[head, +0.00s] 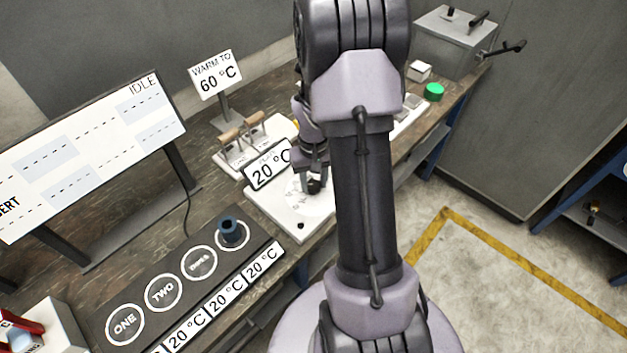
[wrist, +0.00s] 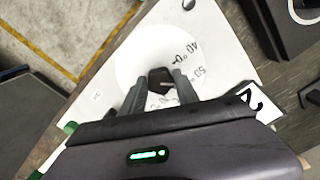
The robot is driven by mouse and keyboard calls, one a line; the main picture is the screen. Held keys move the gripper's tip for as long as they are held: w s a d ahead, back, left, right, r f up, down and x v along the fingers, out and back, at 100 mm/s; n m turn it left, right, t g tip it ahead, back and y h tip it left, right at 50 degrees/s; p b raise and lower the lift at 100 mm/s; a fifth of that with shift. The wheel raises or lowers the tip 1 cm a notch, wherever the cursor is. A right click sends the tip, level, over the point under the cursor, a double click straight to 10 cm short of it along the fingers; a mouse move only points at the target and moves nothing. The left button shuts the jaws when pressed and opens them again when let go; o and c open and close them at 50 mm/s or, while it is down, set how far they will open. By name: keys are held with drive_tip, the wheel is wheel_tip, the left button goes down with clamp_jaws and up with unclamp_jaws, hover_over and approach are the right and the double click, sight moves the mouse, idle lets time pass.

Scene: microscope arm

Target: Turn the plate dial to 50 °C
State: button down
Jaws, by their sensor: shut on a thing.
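The white plate (head: 285,218) lies on the bench behind the row of numbered rings. Its dark dial knob (head: 314,187) stands on a round white scale, which shows in the wrist view (wrist: 137,62) with numbers around it, partly hidden by my fingers. The plate's display (head: 269,167) reads 20 °C. My gripper (head: 314,178) points down at the plate with its fingers around the knob. In the wrist view my gripper (wrist: 158,80) is shut on the dark knob (wrist: 160,77). I cannot tell which number the dial points to.
A sign (head: 215,75) reads WARM TO 60 °C. A black block (head: 185,290) with labelled rings, a blue item (head: 232,230) and 20 °C displays is at the front. A rack (head: 246,145) with wooden handles stands behind the plate. A screen (head: 85,155) reading IDLE is left.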

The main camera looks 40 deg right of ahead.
sight(313, 185)
idle(0.4)
drive_tip(key=c, duration=0.9)
unclamp_jaws()
wheel_tip(313, 185, up, 18)
drive_tip(key=p, duration=0.4)
drive_tip(key=shift+f, duration=0.25)
